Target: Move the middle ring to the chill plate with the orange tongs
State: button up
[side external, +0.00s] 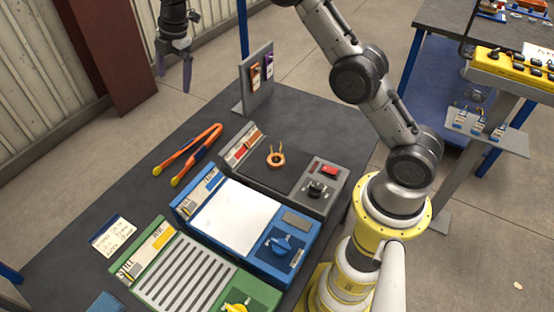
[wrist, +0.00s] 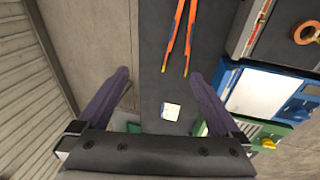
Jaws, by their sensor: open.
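The orange tongs (side external: 192,150) lie on the dark table, left of the units, with their two arms spread. In the wrist view the tongs (wrist: 181,35) lie ahead of my fingertips, yellow ends towards me. One copper-coloured ring (side external: 276,160) is on the dark plate of the grey unit, with thin prongs rising from it; it also shows in the wrist view (wrist: 305,33). No other ring is visible. A blue unit (side external: 262,256) has a white plate, and a green unit (side external: 262,297) a slotted plate; I cannot tell which is the chill plate. My gripper (side external: 174,68) is open, empty, raised above the table's far side.
An upright grey panel (side external: 257,84) with small coloured items stands at the table's back. A note card (side external: 115,236) lies at the left. Knobs and raised label panels edge the units. The table around the tongs is clear.

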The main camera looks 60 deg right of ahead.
jog(key=g, duration=0.1)
send_over(193, 147)
jog(key=a, duration=0.1)
notch_tip(193, 147, down, 11)
notch_tip(193, 147, down, 7)
jog(key=s+g, duration=0.1)
jog(key=s, duration=0.1)
jog(key=shift+g, duration=0.3)
jog(key=shift+s+r, duration=0.1)
jog(key=shift+a+f, duration=0.2)
jog(key=shift+f, duration=2.05)
jog(key=shift+a+f, duration=0.15)
jog(key=shift+f, duration=2.05)
jog(key=c, duration=0.6)
jog(key=shift+o, duration=0.2)
notch_tip(193, 147, up, 12)
